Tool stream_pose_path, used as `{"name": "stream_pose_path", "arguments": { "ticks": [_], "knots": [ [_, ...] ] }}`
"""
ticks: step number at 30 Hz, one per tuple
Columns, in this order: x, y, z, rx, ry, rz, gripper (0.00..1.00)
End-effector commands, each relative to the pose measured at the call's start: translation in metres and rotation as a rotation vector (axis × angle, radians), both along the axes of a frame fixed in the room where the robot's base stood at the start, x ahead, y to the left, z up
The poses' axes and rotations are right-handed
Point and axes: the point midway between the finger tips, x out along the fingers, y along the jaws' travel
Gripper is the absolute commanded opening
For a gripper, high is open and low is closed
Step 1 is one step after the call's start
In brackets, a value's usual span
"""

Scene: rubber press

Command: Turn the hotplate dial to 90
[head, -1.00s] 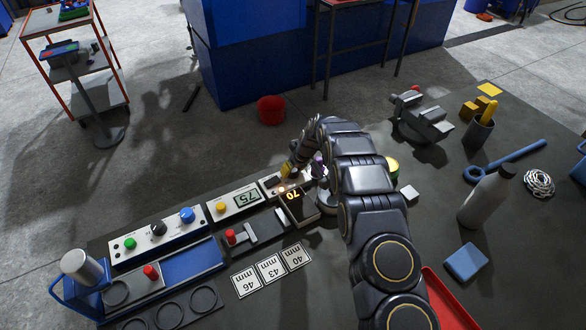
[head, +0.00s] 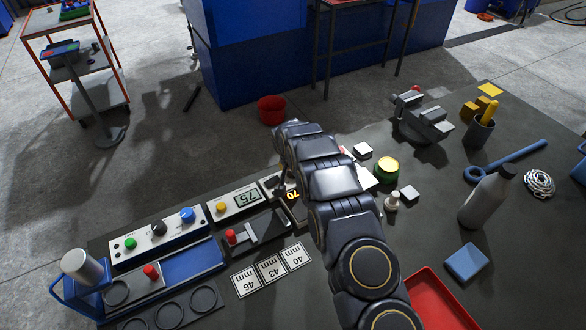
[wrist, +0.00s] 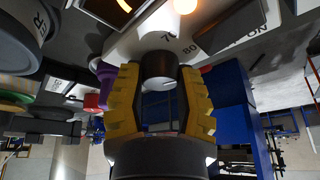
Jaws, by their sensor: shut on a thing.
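The hotplate's display (head: 292,195) glows with an orange 70 in the head view, partly cut off by my arm. In the wrist view my gripper (wrist: 160,88) has its two yellow fingers on either side of a dark round dial (wrist: 160,64) and is shut on it. The dial sits on a pale panel (wrist: 215,28) with the printed marks 70 and 80 near it. Part of the orange display (wrist: 124,5) shows at the top edge. In the head view the dial and my fingertips are hidden behind my arm.
A box with display 75 (head: 247,197) stands left of the hotplate. Number cards (head: 271,269) lie in front. A green-and-gold jar (head: 387,169), small bottle (head: 392,202) and pale blocks stand right of my arm. A red tray (head: 433,296) lies at front right.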

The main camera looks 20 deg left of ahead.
Motion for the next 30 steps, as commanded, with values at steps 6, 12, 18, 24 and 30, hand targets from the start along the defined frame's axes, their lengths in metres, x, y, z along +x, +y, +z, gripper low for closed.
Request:
{"name": "stream_pose_path", "arguments": {
  "ticks": [6, 12, 18, 24, 30],
  "knots": [
    [0.0000, -0.0004, -0.0019, 0.000, 0.001, -0.207, 0.01],
    [-0.0001, 0.0002, -0.0015, 0.000, 0.000, -0.398, 0.01],
    [-0.0010, -0.0003, -0.0031, -0.001, 0.004, -0.577, 0.01],
    [-0.0009, -0.0012, -0.0027, -0.001, 0.003, -0.702, 0.01],
    [-0.0016, -0.0010, -0.0030, -0.003, 0.005, -0.777, 0.01]
  ]
}}
